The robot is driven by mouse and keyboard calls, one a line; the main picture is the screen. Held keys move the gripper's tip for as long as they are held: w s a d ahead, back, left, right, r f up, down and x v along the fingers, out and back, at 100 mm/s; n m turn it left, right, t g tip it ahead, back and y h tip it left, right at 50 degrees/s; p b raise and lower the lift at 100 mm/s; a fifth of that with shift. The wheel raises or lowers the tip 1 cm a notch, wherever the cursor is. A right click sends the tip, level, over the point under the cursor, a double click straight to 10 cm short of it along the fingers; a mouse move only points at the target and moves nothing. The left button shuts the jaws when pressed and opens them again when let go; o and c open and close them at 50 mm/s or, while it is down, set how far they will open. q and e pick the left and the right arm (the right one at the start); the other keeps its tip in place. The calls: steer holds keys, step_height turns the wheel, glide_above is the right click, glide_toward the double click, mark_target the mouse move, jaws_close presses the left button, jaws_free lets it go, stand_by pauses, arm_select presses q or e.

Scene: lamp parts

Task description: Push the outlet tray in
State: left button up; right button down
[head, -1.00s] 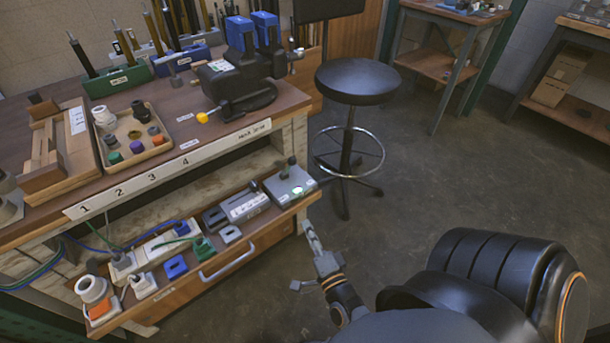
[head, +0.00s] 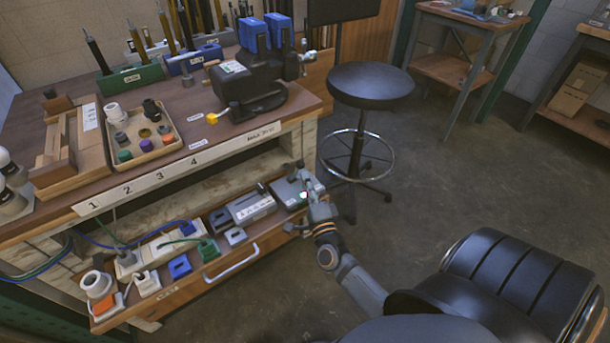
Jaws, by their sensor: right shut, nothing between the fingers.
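The outlet tray (head: 236,278) is a wooden pull-out under the workbench, with a pale bar handle (head: 232,264) on its front. It sticks out past the bench's front edge. It carries a white power strip with blue and green plugs, a white socket and grey boxes. My right gripper (head: 318,203) is shut and empty at the tray's right front corner, beside the grey box (head: 292,192) with a green light. It covers part of that corner, and I cannot tell whether it touches. My left gripper is not in view.
The workbench top (head: 190,108) above holds a vise (head: 250,88), a parts tray (head: 144,152) and tool racks. A black stool (head: 370,84) stands right of the bench, close behind my right gripper. The floor in front of the tray is clear.

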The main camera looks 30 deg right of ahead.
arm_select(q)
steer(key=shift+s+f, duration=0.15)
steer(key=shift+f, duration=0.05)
arm_select(e)
steer(key=shift+x, duration=0.85)
steer(key=shift+w, duration=0.2)
steer(key=w, duration=0.5)
steer(key=shift+w+a, duration=0.15)
steer(key=shift+w, duration=0.2)
steer(key=w+b, duration=0.2)
steer(key=w, duration=0.8)
steer(key=shift+a+b, duration=0.2)
steer(key=shift+b, duration=0.15)
steer(key=shift+w, duration=0.4)
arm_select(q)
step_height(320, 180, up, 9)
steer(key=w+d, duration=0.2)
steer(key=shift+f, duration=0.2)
arm_select(e)
steer(key=shift+r, duration=0.2)
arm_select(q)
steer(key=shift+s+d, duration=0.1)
